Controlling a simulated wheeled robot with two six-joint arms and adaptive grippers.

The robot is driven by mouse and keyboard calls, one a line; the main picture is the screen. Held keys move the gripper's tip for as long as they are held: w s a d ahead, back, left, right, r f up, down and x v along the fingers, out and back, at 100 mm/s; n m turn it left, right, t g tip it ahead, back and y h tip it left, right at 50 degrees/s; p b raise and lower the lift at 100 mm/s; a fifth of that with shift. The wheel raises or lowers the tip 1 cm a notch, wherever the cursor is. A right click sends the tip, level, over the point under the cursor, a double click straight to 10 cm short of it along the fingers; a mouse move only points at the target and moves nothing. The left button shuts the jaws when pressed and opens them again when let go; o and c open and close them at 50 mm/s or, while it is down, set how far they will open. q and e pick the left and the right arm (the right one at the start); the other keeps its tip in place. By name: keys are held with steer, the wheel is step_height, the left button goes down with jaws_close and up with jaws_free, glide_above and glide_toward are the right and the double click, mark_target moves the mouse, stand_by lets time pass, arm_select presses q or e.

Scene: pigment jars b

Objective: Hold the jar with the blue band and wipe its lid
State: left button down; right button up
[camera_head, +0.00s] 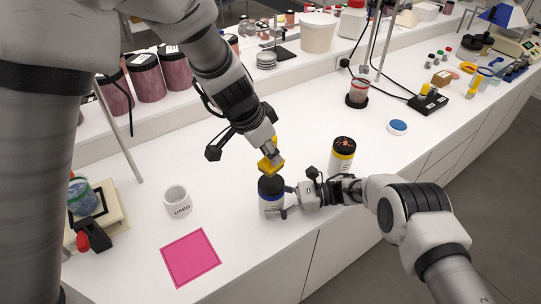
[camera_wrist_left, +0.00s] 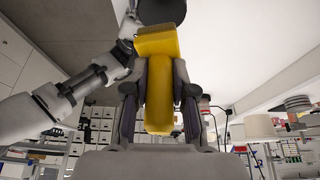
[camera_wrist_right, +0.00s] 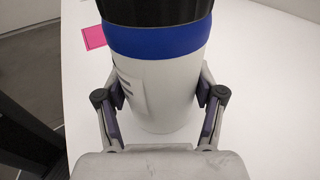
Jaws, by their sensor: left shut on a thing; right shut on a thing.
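The jar with the blue band (camera_head: 270,198) stands upright on the white bench, with a white body and a black lid (camera_head: 271,184). My right gripper (camera_head: 280,203) is shut around its body from the right; in the right wrist view the fingers press on both sides of the jar (camera_wrist_right: 160,90), below the blue band. My left gripper (camera_head: 272,155) is shut on a yellow tool (camera_wrist_left: 158,85) with a broad head. The tool is just above the lid in the head view; whether it touches the lid I cannot tell.
A second jar with a yellow band (camera_head: 341,157) stands behind my right gripper. A white cup marked USED (camera_head: 178,203) and a pink square mat (camera_head: 190,258) are to the left. A blue round lid (camera_head: 397,127) lies farther right.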

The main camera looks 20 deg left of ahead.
steer(key=shift+f, duration=0.1)
steer(key=o, duration=1.4)
arm_select(q)
steer(key=shift+w, duration=0.1)
arm_select(e)
steer(key=shift+o, duration=0.9)
steer(key=v, duration=1.1)
steer(key=shift+w+f, duration=0.1)
steer(key=shift+w, duration=0.05)
steer(key=shift+w+d, duration=0.15)
steer(key=shift+d, duration=0.25)
